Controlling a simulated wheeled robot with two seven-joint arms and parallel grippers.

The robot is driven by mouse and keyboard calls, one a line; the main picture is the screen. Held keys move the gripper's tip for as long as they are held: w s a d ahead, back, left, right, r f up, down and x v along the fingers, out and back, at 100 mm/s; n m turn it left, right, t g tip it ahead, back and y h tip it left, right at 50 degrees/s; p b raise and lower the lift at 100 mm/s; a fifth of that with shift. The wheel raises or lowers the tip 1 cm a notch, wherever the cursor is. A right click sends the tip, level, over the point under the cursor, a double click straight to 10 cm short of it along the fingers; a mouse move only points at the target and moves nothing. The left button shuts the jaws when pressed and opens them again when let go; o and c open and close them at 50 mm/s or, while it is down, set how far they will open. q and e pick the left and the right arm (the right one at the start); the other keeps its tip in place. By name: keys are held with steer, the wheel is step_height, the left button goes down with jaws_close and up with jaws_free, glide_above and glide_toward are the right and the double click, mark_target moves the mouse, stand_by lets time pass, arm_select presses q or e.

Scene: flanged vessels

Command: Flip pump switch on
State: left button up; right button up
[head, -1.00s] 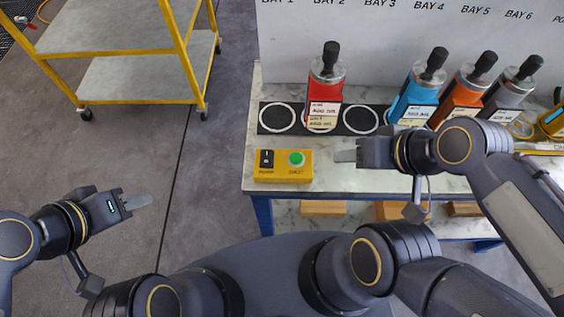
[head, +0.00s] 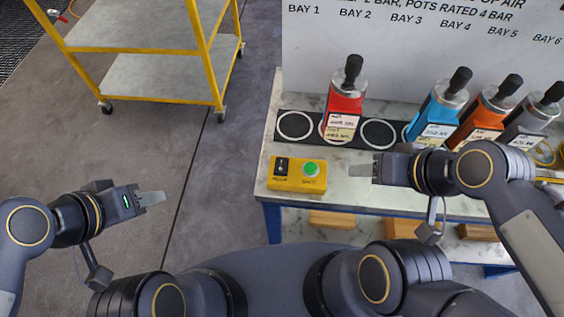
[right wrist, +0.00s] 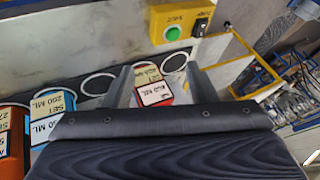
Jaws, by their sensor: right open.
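The yellow control box (head: 298,174) sits on the bench near its left front corner. It carries a black pump switch (head: 282,165) on the left and a green button (head: 311,168) on the right. In the right wrist view the switch (right wrist: 200,27) and the green button (right wrist: 173,34) show at the top. My right gripper (head: 362,170) is just right of the box in the head view, apart from it; its two fingers (right wrist: 158,82) stand apart with nothing gripped. My left gripper (head: 150,197) is over the floor, left of the bench; its finger gap cannot be made out.
A red vessel (head: 344,98) stands behind the box on a black strip with ringed places (head: 295,125). Blue (head: 436,108), orange (head: 487,112) and grey vessels (head: 530,115) stand to the right. A yellow cart (head: 160,85) is at back left. Bench space around the box is clear.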

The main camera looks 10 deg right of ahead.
steer(key=shift+c, duration=0.4)
jaws_close()
stand_by(1.4)
